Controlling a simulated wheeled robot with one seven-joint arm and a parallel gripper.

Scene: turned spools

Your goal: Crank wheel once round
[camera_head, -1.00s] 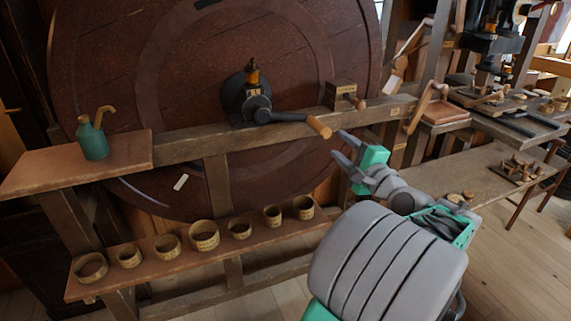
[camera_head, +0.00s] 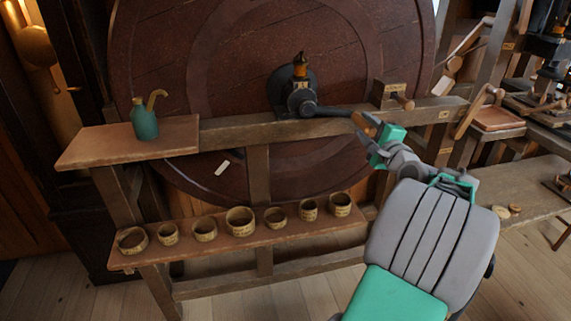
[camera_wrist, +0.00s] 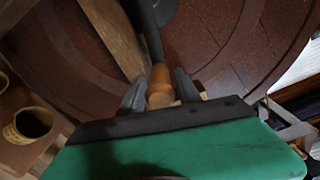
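A large dark red-brown wooden wheel (camera_head: 190,65) stands upright behind a timber frame. A black crank hub (camera_head: 298,98) sits at its middle. The black crank arm (camera_head: 335,112) points right and slightly down, ending in a wooden handle (camera_head: 362,122). My gripper (camera_head: 366,132) is at this handle. In the wrist view the handle (camera_wrist: 160,80) lies between the two grey fingers of my gripper (camera_wrist: 158,84), with small gaps seeming to show on both sides. The fingers look open around it. The handle's near end faces my palm.
A green oil can (camera_head: 144,124) stands on a shelf (camera_head: 170,145) at left. Several round wooden cups (camera_head: 240,221) line a low shelf (camera_head: 190,254). A small block with a peg (camera_head: 388,95) sits on the beam above right of my gripper. A workbench (camera_head: 535,190) stands at right.

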